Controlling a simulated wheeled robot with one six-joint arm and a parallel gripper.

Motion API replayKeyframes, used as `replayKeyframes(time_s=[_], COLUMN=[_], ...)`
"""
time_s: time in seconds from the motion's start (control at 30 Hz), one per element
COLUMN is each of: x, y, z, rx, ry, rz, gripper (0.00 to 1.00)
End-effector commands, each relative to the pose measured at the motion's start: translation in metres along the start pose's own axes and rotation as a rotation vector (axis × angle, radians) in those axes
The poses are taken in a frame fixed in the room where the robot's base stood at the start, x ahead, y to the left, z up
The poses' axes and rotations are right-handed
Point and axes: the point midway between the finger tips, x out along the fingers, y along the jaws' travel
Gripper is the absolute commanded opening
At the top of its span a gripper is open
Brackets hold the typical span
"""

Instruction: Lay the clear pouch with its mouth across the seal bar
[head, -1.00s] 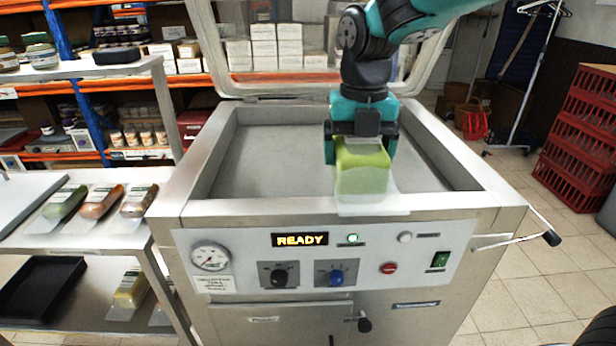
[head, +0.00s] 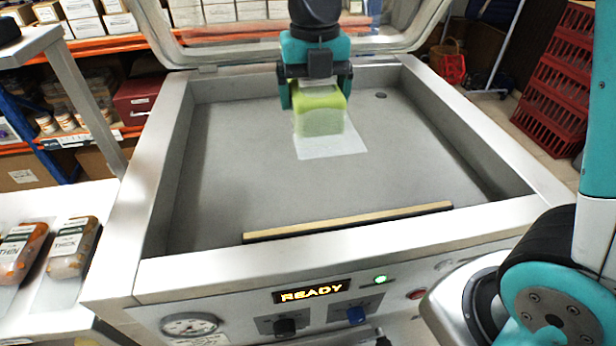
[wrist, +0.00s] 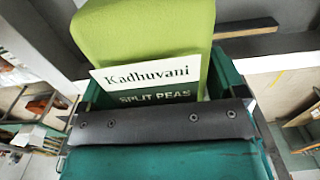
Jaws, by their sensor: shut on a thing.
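The clear pouch (head: 320,112) holds green contents and has a flat, clear mouth end (head: 330,146) pointing toward the front. My gripper (head: 315,85) is shut on the pouch at its back end and holds it over the chamber. In the wrist view the green pouch (wrist: 150,30) fills the jaws, with a label (wrist: 150,76) reading "Kadhuvani SPLIT PEAS". The seal bar (head: 348,222) is a tan strip along the chamber's front wall. The pouch mouth is apart from it, well behind it. I cannot tell whether the pouch touches the chamber floor.
The chamber floor (head: 225,175) is otherwise bare, with raised metal walls around it. The clear lid (head: 260,40) stands open at the back. The panel display (head: 311,291) reads READY. Other filled pouches (head: 70,250) lie on the left shelf. Red crates (head: 570,90) stand at the right.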

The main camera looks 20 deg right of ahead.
Motion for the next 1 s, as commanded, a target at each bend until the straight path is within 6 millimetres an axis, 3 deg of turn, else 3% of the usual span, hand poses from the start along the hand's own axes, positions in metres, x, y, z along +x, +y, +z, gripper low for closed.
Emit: replayKeyframes(time_s=[0.3,0.5,1.0], x=[0.086,0.129,0.181], y=[0.001,0.000,-0.001], z=[-0.002,-0.001,0.000], rx=[-0.002,-0.001,0.001], ry=[0.007,0.004,0.000], rz=[-0.003,-0.002,0.000], gripper=[0.48,0.48,0.48])
